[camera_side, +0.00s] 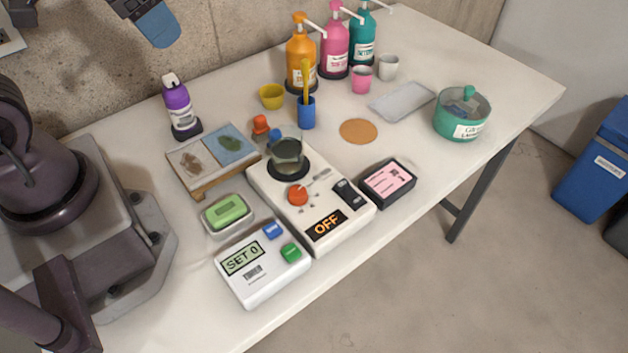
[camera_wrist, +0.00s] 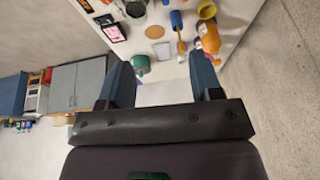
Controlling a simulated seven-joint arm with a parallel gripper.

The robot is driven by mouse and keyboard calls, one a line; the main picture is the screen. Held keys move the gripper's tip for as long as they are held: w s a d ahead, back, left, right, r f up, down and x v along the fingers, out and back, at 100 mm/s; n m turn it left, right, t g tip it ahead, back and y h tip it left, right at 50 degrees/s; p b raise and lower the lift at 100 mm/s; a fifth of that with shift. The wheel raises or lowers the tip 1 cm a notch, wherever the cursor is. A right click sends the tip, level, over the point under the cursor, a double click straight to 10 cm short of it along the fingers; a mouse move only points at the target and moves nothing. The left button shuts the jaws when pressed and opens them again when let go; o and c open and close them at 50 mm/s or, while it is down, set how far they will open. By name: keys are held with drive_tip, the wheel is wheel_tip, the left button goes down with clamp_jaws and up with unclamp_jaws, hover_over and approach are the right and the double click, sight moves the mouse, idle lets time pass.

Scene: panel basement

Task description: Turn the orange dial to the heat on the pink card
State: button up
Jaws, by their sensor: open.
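The orange dial (camera_side: 298,194) sits on top of a white hot plate unit (camera_side: 340,226), whose display (camera_side: 327,225) reads OFF. A glass beaker (camera_side: 288,151) of dark contents stands on its round black plate. The pink card (camera_side: 388,181) lies on a dark block right of the unit; its print is too small to read. The card also shows in the wrist view (camera_wrist: 113,33). My gripper (camera_wrist: 160,62) is open and empty, its blue fingers wide apart. In the side view a blue finger (camera_side: 159,25) shows at the top left, high above the table and away from the dial.
A white box (camera_side: 262,284) showing SET 0, with blue and green buttons, and a green block (camera_side: 226,211) lie close left of the unit. A purple bottle (camera_side: 178,105), a blue cup (camera_side: 306,113) and several pump bottles stand behind. The front right tabletop is clear.

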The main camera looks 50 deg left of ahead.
drive_tip(key=w+d+f+m+g+y, duration=0.1)
drive_tip(key=w+d+f+m+g, duration=0.2)
drive_tip(key=f, duration=0.4)
drive_tip(key=m+g+h, duration=0.1)
drive_tip(key=m+h, duration=0.1)
drive_tip(key=m, duration=1.2)
hover_over(298, 192)
wheel_tip(298, 192, down, 8)
wheel_tip(298, 192, down, 13)
drive_tip(key=shift+r, duration=0.1)
drive_tip(key=c, duration=0.9)
